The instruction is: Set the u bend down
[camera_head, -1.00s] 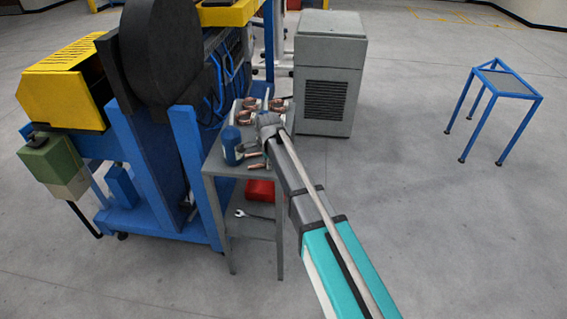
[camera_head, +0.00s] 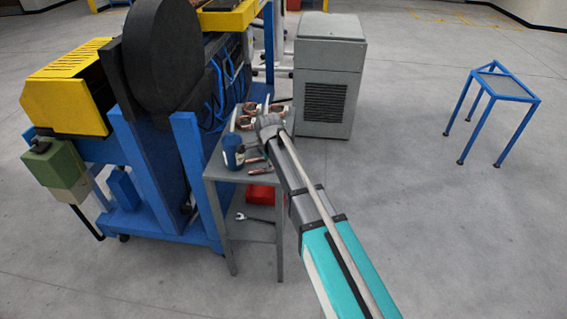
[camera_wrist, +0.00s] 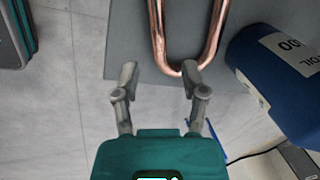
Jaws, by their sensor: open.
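In the wrist view the copper u bend (camera_wrist: 157,35) lies on or just above the grey table top, its curved end toward me and its legs running out of the top of the view. My gripper (camera_wrist: 160,72) is open. The curved end shows between and just past the fingertips, close to the right one; I cannot tell whether they touch. In the head view my gripper (camera_head: 268,124) is over the small grey table (camera_head: 212,172), and its fingers are hard to make out. Several copper pieces (camera_head: 276,107) show around it; I cannot tell which is this u bend.
A blue bottle with a white label (camera_wrist: 272,75) stands close to the right of the u bend; the head view shows it too (camera_head: 232,150). A large blue and yellow machine (camera_head: 165,150) is on the left. A grey cabinet (camera_head: 328,75) stands behind.

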